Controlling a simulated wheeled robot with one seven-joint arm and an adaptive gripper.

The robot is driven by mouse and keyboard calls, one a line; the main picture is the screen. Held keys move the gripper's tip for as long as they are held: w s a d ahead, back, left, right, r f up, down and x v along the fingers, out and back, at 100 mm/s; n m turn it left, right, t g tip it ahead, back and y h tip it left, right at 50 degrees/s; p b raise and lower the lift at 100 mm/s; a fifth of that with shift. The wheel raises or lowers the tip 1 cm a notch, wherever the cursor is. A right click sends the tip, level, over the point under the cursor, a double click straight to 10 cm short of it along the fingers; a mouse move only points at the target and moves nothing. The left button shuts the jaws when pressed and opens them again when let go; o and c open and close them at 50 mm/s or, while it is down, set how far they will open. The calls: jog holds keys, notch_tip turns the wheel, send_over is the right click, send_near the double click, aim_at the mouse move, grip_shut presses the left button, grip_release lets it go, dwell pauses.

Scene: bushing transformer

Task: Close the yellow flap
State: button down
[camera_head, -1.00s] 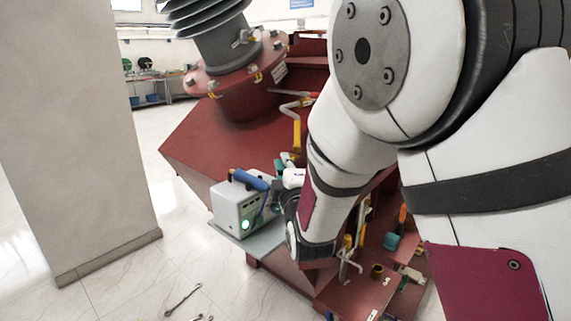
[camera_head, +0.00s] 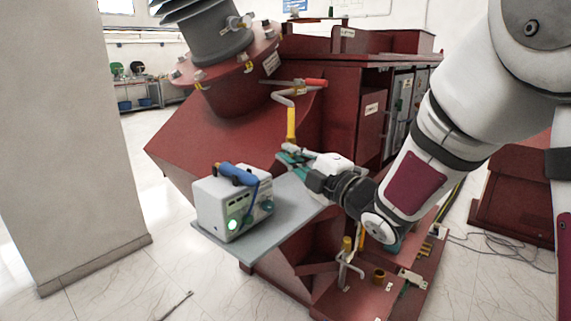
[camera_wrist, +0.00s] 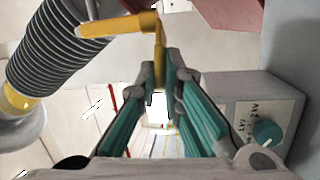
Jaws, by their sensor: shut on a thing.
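The yellow flap (camera_head: 291,123) is a narrow yellow piece that hangs upright below a bent grey pipe, by the front of the red transformer. My gripper (camera_head: 288,153) is at its lower end, above the grey shelf. In the wrist view the flap (camera_wrist: 125,25) is a yellow L shape. Its downward leg runs between the tips of my teal-fingered gripper (camera_wrist: 160,82), which is shut on it. The very end of the leg is partly hidden by the fingertips.
A grey box (camera_head: 222,212) with a blue-handled tool (camera_head: 241,175) on top stands on the grey shelf (camera_head: 296,205), left of my gripper. Below is a red platform with fittings (camera_head: 378,275). A ribbed grey bushing (camera_head: 204,32) rises at the upper left. Free floor lies at the left.

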jog(key=shift+w+d+n+g+y+b, duration=0.7)
jog(key=shift+n+g+y+b, duration=0.4)
jog(key=shift+n+g+b, duration=1.15)
jog(key=shift+w+d+n+g+y+b, duration=0.7)
jog(key=shift+n+g+y+b, duration=0.6)
jog(key=shift+g+b, duration=1.65)
jog(key=shift+w+d+n+g+y+b, duration=0.45)
jog(key=shift+w+n+g+y+b, duration=0.45)
jog(key=shift+n+g+b, duration=1.75)
jog(key=shift+m+g+p, duration=0.6)
jog(key=shift+g+p, duration=0.15)
jog(key=shift+p, duration=0.15)
jog(key=c, duration=1.7)
grip_release()
jog(key=d, duration=0.4)
jog(key=w+d+f, duration=0.1)
jog(key=d, duration=0.6)
jog(key=shift+w+d+f, duration=0.2)
jog(key=shift+d+f, duration=0.15)
